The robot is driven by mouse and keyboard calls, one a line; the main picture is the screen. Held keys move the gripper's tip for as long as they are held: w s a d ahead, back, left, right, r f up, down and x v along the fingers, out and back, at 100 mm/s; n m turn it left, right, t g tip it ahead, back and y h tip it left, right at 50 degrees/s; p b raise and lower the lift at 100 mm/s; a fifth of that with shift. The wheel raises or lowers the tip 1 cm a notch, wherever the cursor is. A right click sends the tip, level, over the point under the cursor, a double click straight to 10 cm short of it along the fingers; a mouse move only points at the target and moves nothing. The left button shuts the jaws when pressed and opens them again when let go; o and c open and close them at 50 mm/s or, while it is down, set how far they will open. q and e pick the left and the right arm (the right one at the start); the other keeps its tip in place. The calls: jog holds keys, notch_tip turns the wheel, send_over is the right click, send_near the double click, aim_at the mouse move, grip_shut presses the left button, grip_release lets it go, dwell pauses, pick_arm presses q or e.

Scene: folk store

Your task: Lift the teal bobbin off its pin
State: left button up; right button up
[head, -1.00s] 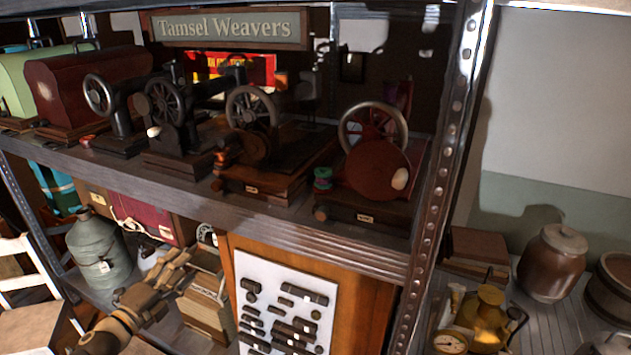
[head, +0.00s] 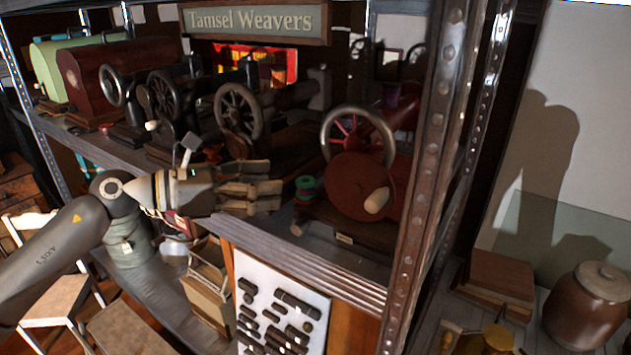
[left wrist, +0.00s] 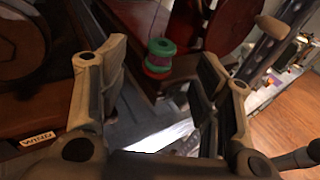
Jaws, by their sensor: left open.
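The teal bobbin (head: 306,182) stands at the front left corner of the red sewing machine's wooden base. In the left wrist view the teal bobbin (left wrist: 161,47) shows a round green-teal top, with reddish and green bands beneath it. I cannot tell whether these bands belong to a second bobbin. The pin is mostly hidden. My left gripper (head: 279,197) is open just left of the bobbin, its fingers pointing at it. In the left wrist view the bobbin appears between the spread fingers (left wrist: 160,66), beyond their tips, not held. My right gripper is not in view.
The red sewing machine (head: 362,187) with its large handwheel stands right beside the bobbin. Dark sewing machines (head: 240,110) line the shelf to the left. A metal shelf post (head: 425,180) rises at the right. The shelf's front edge (head: 300,262) runs below my gripper.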

aim_at(310, 180)
pick_arm(q)
jog(key=x, duration=0.2)
jog(key=shift+w+d+p, duration=0.15)
jog(key=shift+d+p, duration=0.2)
jog(key=shift+p, duration=0.05)
jog(key=p+x, duration=0.1)
jog(key=x, duration=0.1)
jog(key=p+x, duration=0.2)
jog(key=shift+d+r, duration=0.15)
jog(key=shift+d, duration=0.3)
jog(key=shift+w+d, duration=0.15)
jog(key=shift+d, duration=0.1)
jog(key=shift+f, duration=0.25)
jog(key=c, duration=1.1)
jog(key=shift+r, duration=0.15)
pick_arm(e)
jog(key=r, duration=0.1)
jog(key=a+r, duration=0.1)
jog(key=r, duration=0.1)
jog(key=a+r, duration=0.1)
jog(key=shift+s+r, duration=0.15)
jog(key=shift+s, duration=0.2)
